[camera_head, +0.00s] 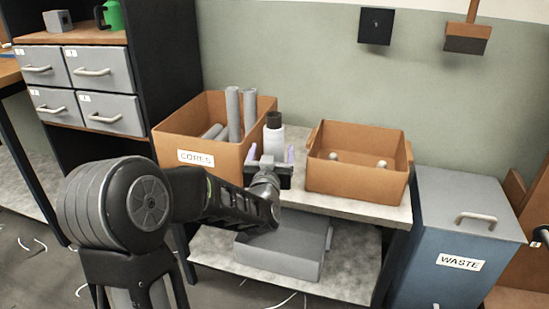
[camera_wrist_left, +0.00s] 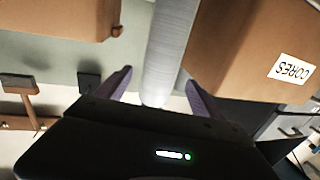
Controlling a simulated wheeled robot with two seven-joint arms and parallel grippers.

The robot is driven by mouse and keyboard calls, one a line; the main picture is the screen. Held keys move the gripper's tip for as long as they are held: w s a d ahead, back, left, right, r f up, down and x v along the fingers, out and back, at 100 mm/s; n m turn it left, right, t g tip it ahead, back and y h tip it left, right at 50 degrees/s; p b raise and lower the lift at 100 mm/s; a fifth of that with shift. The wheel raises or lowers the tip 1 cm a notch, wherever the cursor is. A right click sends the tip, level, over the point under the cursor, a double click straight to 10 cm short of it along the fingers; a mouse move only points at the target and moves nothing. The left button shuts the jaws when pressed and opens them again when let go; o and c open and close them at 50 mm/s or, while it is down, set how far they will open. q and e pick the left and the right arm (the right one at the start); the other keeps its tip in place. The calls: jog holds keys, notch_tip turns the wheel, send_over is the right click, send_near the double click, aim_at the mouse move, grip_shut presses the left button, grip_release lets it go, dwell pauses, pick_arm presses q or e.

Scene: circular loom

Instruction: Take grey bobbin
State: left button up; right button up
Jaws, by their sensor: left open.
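The grey bobbin (camera_head: 273,142), a pale upright cylinder with a dark top, stands on the table between two cardboard boxes. In the left wrist view the bobbin (camera_wrist_left: 170,45) appears as a long grey cylinder with its near end between the fingers. My left gripper (camera_head: 271,155) is open in front of the bobbin, one purple-grey finger to each side. The wrist view shows the open gripper (camera_wrist_left: 158,88) with a gap beside the bobbin at both fingers. The lower part of the bobbin is hidden behind my gripper in the head view. My right gripper is not in view.
The CORES box (camera_head: 215,160), holding several grey tubes, is close at left; it also shows in the wrist view (camera_wrist_left: 240,40). An open box (camera_head: 355,180) with small pale items stands at right. A blue WASTE bin (camera_head: 440,240) is farther right. A grey box (camera_head: 285,250) sits on the lower shelf.

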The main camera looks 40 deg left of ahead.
pick_arm(q)
jog(key=shift+x, duration=1.25)
jog(key=shift+w+f, duration=0.1)
jog(key=shift+f, duration=0.05)
jog(key=b+x, duration=0.1)
jog(key=x, duration=0.4)
jog(key=shift+f+b, duration=0.15)
jog(key=shift+b, duration=0.15)
jog(key=c, duration=1.7)
